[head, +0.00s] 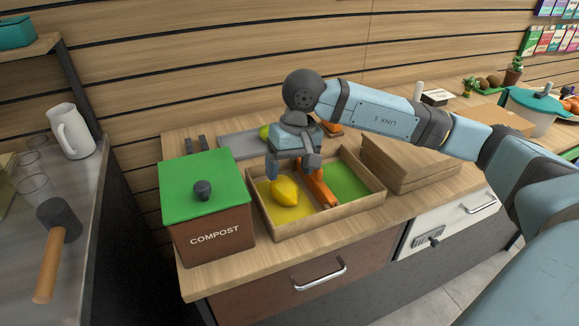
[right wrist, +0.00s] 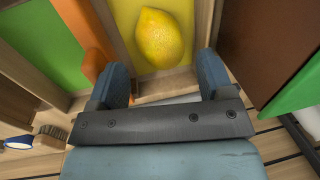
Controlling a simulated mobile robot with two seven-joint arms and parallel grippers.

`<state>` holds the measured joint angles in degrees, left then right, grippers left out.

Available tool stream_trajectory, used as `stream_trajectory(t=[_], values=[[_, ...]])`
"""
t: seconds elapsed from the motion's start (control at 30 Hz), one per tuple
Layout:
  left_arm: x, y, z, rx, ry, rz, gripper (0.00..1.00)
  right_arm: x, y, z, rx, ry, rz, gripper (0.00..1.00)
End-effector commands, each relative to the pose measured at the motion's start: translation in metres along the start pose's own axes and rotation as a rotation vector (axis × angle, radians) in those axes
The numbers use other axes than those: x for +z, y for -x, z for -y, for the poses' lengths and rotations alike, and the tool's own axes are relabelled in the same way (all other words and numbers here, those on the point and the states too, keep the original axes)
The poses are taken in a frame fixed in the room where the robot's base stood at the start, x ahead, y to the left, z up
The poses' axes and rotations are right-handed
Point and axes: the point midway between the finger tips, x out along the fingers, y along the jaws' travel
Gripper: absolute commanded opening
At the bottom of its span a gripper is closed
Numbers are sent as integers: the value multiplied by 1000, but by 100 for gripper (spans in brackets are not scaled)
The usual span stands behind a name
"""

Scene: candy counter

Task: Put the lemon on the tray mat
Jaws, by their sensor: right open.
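The yellow lemon (head: 285,191) lies in the yellow-floored left compartment of a shallow wooden box (head: 318,220). It also shows in the right wrist view (right wrist: 163,38), on the yellow floor between an orange divider and the wooden wall. My right gripper (head: 291,163) is over the box, just behind and above the lemon. In the right wrist view its fingers (right wrist: 162,78) are apart, with nothing between them and the lemon beyond the tips. A grey, flat tray-like surface (head: 236,147) lies behind the box, partly hidden by my right gripper. My left gripper is not in view.
A brown compost bin (head: 214,233) with a green lid stands left of the box. A green fruit (head: 264,132) sits by the grey surface. Stacked wooden boards (head: 424,160) lie to the right. The box's green compartment (head: 346,180) looks empty.

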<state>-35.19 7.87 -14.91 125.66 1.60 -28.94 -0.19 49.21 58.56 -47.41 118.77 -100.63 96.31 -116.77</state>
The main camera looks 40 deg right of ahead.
Motion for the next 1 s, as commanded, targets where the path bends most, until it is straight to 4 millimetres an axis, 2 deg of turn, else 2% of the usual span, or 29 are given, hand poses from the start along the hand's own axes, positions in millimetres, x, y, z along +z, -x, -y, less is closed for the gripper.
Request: stream_trajectory(t=[0.03,0.1,0.4,0.47,0.57,0.9,1.0], values=[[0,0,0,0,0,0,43,0,0,0,0,0,0,85],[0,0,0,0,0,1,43,0,0,0,0,0,0,100],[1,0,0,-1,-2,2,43,0,0,0,0,0,1,100],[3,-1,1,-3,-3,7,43,0,7,0,-1,0,-1,100],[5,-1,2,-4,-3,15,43,-1,24,0,0,0,-4,100],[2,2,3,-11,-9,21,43,-1,102,0,-1,0,-4,100],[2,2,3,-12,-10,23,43,0,118,0,-1,0,-2,100]])
